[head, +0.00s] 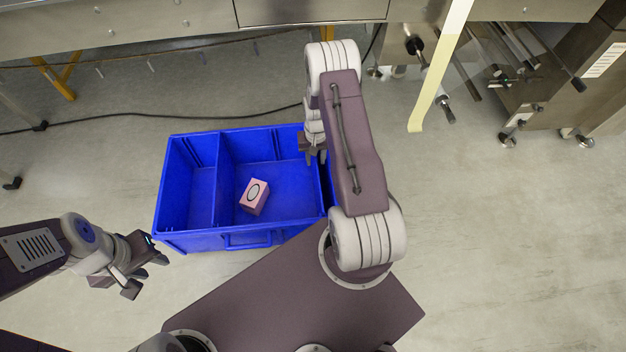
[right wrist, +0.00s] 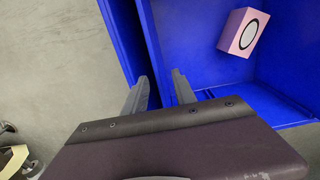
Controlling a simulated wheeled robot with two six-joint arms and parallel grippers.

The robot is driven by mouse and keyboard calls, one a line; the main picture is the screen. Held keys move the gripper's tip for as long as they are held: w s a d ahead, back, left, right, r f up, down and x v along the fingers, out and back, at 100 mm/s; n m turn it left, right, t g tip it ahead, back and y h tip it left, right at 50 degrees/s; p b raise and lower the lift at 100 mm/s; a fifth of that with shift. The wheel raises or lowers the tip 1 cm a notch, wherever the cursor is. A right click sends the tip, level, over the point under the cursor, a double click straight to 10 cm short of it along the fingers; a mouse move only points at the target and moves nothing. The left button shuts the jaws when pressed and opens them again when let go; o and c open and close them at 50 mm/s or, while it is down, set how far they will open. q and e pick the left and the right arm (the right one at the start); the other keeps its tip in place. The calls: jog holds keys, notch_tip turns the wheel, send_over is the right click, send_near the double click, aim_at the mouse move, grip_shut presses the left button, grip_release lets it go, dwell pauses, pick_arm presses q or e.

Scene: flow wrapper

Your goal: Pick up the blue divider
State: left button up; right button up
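The blue bin (head: 250,239) stands on the floor in the head view. A blue divider (right wrist: 151,45) rises close beside the bin's end wall (right wrist: 118,40) in the right wrist view. My right gripper (right wrist: 160,82) is open, with one fingertip on each side of this divider. In the head view my right gripper (head: 312,150) is over the bin's right end, and my arm partly hides that end. Another blue divider (head: 217,185) stands upright across the bin further left. My left gripper (head: 148,273) is open and empty, outside the bin's lower left corner.
A pink box with a dark oval mark (head: 255,197) lies tilted in the bin's wide compartment; it also shows in the right wrist view (right wrist: 243,32). Steel machinery (head: 310,10) stands along the back. A black cable (head: 150,114) runs across the floor behind the bin.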

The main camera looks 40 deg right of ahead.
aim_at(316, 163)
jog(key=shift+d+f, duration=0.2)
jog(key=shift+f, duration=0.1)
notch_tip(316, 163, down, 4)
jog(key=b, duration=0.2)
jog(key=shift+r+b, duration=0.1)
jog(key=shift+b, duration=0.25)
notch_tip(316, 163, down, 5)
jog(key=b, duration=0.4)
grip_shut()
dwell(0.6)
